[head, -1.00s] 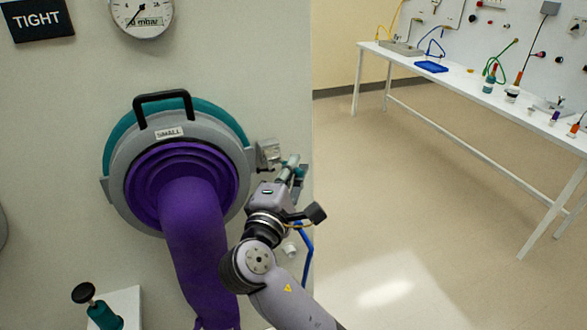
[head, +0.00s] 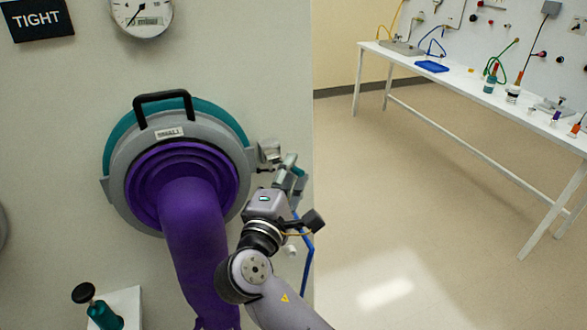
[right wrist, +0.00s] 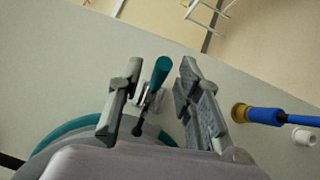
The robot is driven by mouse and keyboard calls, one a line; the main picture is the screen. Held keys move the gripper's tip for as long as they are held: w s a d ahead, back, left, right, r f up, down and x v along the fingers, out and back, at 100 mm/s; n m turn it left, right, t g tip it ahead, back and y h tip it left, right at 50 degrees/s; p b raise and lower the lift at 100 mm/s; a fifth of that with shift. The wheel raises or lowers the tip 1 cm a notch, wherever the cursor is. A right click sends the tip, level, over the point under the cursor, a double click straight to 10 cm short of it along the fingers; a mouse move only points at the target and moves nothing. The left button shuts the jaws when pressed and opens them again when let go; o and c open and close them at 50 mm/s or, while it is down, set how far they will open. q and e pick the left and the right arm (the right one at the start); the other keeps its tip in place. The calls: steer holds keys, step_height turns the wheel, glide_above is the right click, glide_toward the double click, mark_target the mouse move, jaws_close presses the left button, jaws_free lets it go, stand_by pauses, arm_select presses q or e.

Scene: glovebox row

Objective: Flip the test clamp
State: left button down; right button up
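The test clamp shows in the right wrist view as a teal handle (right wrist: 160,72) on a dark stem, with metal parts at its base. In the head view its grey metal body (head: 269,151) sits at the right edge of the round port ring. My right gripper (right wrist: 157,82) is open, with one finger on each side of the teal handle and gaps showing on both sides. In the head view the right gripper (head: 287,172) partly hides the clamp. My left gripper is not in view.
A purple sleeve (head: 195,235) hangs from the port ring (head: 227,205). A blue hose (right wrist: 265,115) with a brass end and a white knob (right wrist: 303,137) lie right of the gripper. A white bench (head: 475,105) stands at the right, beyond open floor.

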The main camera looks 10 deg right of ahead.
steer(key=v, duration=0.6)
steer(key=shift+s, duration=0.3)
steer(key=shift+a, duration=0.15)
steer(key=shift+c, duration=0.3)
